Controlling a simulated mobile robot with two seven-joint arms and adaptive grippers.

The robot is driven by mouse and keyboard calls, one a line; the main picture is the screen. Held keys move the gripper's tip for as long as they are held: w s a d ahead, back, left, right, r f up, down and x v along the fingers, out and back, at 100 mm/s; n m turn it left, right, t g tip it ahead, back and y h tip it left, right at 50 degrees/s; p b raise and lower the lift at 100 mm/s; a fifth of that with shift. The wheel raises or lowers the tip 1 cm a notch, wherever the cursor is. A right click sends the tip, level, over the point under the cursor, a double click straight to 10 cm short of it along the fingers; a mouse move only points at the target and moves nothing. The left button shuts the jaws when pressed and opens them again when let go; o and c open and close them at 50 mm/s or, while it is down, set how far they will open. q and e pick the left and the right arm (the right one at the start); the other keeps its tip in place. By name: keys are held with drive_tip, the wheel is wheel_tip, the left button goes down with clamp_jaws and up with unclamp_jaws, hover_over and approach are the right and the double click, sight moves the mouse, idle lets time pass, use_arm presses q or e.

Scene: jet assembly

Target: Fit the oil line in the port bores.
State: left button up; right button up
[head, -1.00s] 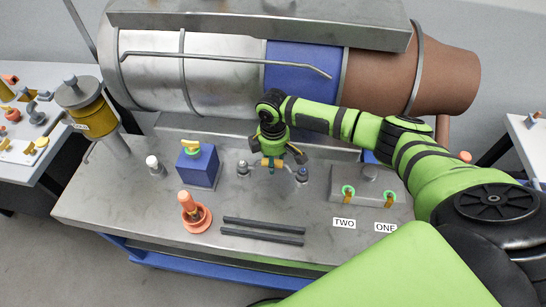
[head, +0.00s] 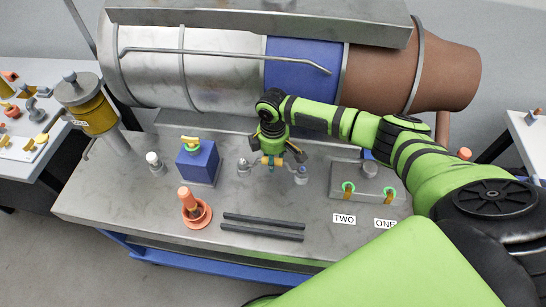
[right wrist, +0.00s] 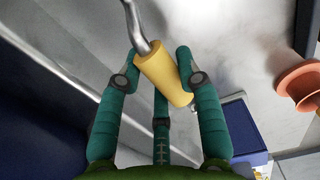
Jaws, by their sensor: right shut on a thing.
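My right gripper (head: 272,158) reaches down over the middle of the grey bench. In the right wrist view its teal fingers (right wrist: 158,82) are shut around the yellow sleeve (right wrist: 162,72) of the oil line. A bent metal tube (right wrist: 138,28) comes out of the sleeve's upper end. In the head view the sleeve is a small yellow-orange patch under the gripper. Two small grey fittings stand beside the gripper, a left one (head: 243,168) and a right one (head: 302,175). I cannot tell whether the line's ends sit in bores. My left gripper is not in view.
A blue block (head: 198,165) with a yellow top and an orange cup (head: 197,214) stand to the left. Two dark bars (head: 262,234) lie in front. A grey block (head: 360,180) with green rings is at right. A large engine body (head: 220,75) fills the back.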

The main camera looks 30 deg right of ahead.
drive_tip(key=o, duration=1.1)
drive_tip(key=shift+o, duration=0.2)
drive_tip(key=shift+r, duration=0.1)
wheel_tip(320, 180, up, 12)
drive_tip(key=shift+s, duration=0.1)
